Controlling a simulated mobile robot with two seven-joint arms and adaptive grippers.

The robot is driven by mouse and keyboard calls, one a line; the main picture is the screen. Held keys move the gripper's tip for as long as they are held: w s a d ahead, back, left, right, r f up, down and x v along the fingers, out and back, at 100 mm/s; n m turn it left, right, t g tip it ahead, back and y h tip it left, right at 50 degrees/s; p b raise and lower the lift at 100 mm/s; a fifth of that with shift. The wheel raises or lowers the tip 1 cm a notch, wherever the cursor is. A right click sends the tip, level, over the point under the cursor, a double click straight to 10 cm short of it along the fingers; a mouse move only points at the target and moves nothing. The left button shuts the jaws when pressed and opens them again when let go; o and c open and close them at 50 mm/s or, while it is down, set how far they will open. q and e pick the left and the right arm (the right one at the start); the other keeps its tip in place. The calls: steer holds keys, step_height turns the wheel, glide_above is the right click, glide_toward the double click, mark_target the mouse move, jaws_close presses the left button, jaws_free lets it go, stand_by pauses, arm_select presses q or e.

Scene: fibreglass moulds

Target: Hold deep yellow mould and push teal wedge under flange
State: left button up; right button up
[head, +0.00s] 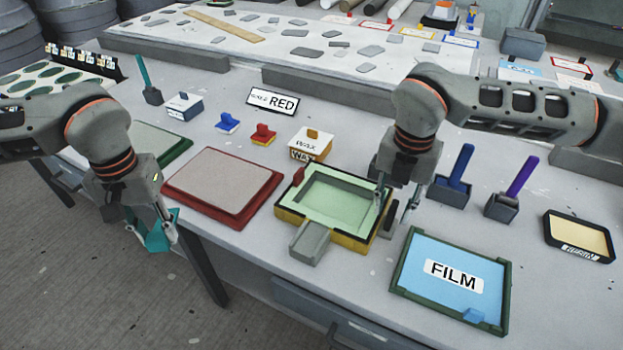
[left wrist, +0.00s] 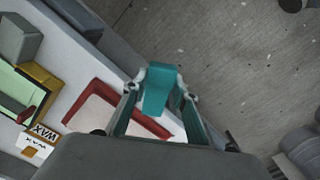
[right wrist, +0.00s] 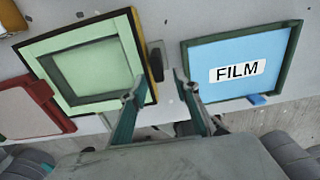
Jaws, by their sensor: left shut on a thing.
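The deep yellow mould (head: 352,243) stands near the table's front edge, with yellow sides, a dark flange and a pale green cavity. It also shows in the right wrist view (right wrist: 84,97). My left gripper (head: 170,238) is shut on the teal wedge (head: 157,236), off the table's front edge and well left of the mould. The wedge sits between the fingertips in the left wrist view (left wrist: 158,91). My right gripper (head: 388,214) is open at the mould's right side; its fingers are apart in the right wrist view (right wrist: 156,88). I cannot tell whether it touches the mould.
A grey block (head: 309,242) stands against the mould's front. A red-framed mould (head: 222,183) lies to its left and the blue FILM tray (head: 438,294) to its right. A WAX box (head: 309,147) stands behind. Brushes in holders (head: 452,189) stand at the right.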

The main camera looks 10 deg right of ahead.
steer(key=shift+f, duration=1.15)
jaws_close()
